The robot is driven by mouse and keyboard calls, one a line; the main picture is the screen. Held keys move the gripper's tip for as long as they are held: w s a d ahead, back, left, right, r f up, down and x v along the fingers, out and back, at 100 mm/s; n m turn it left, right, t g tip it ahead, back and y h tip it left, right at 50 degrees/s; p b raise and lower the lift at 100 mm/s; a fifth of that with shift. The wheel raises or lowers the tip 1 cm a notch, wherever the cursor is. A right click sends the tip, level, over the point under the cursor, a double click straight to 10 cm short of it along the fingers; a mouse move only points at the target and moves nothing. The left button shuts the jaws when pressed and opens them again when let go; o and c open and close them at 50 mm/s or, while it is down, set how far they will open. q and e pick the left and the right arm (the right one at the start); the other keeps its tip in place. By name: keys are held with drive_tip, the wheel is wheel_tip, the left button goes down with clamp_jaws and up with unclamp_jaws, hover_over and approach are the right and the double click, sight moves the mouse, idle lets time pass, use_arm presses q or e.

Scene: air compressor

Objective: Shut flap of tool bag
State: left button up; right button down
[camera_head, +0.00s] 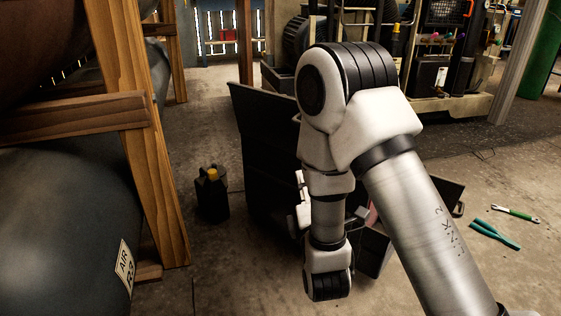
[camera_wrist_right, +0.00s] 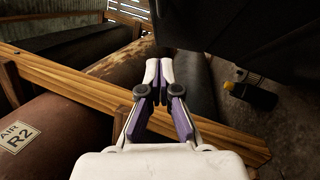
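The tool bag (camera_head: 374,248) is a black, open box on the floor, largely hidden behind my right arm. Its tall dark flap (camera_head: 264,140) stands raised at the left of the bag. In the right wrist view, a dark panel that looks like the flap (camera_wrist_right: 235,28) fills the upper right. My right gripper (camera_wrist_right: 159,70) has its two white-tipped fingers together, with nothing visible between them. The dark panel is to the right of the fingertips, and I cannot tell whether they touch. In the head view the gripper is mostly hidden by my arm. My left gripper is not in view.
A black jug with a yellow cap (camera_head: 212,195) stands left of the flap. A wooden frame (camera_head: 150,150) and large tanks (camera_head: 65,220) fill the left. Teal pliers (camera_head: 494,234) and a green-handled wrench (camera_head: 516,213) lie on open floor at right.

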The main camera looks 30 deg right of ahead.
drive_tip(key=s+d+p+x, duration=0.1)
drive_tip(key=p+x, duration=0.3)
drive_tip(key=x, duration=0.8)
drive_tip(key=shift+w+d+r, duration=0.2)
drive_tip(key=shift+d+r, duration=0.25)
drive_tip(key=shift+d, duration=0.45)
